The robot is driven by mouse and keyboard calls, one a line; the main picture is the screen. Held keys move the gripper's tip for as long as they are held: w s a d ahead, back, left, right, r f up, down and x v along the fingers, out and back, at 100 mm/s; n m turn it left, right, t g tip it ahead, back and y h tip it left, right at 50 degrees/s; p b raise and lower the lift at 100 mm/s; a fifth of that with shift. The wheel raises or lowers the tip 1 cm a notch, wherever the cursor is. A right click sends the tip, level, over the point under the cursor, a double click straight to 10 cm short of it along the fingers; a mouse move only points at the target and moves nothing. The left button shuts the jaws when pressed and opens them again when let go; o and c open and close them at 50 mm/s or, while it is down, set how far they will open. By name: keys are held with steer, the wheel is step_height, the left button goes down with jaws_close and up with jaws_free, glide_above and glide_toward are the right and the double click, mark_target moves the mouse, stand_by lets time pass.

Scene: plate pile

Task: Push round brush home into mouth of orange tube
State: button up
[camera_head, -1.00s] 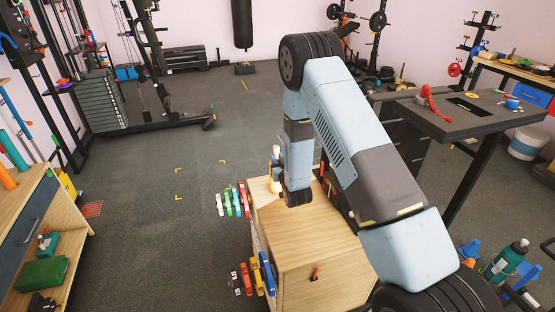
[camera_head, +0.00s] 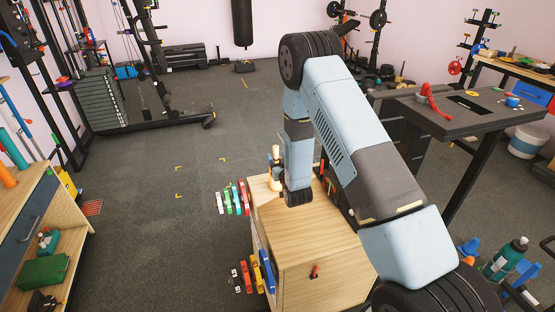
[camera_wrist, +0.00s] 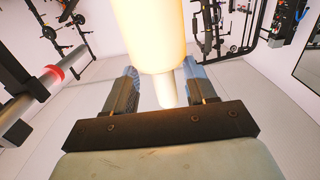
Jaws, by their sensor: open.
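A pale cream rod (camera_wrist: 152,35), wide with a narrower end, lies between the two fingers of my gripper (camera_wrist: 161,75) in the wrist view. The fingers are apart, with a gap visible on the side of the narrow end. In the head view a cream upright piece (camera_head: 275,154) shows at the far left edge of the wooden cabinet, beside my wrist. I cannot tell whether it is the round brush; no bristles show. An orange tube (camera_head: 6,174) stands on the left bench; its mouth is cut off or unclear. My gripper is mostly hidden in the head view.
The wooden cabinet (camera_head: 310,240) stands below my arm, its front top clear. Coloured pieces hang along its left side. A wooden shelf unit (camera_head: 62,222) is at left. A dark table (camera_head: 440,120) with a red item (camera_head: 432,102) is at right. Open floor lies at centre left.

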steer(key=v, duration=1.3)
steer(key=shift+s, duration=0.15)
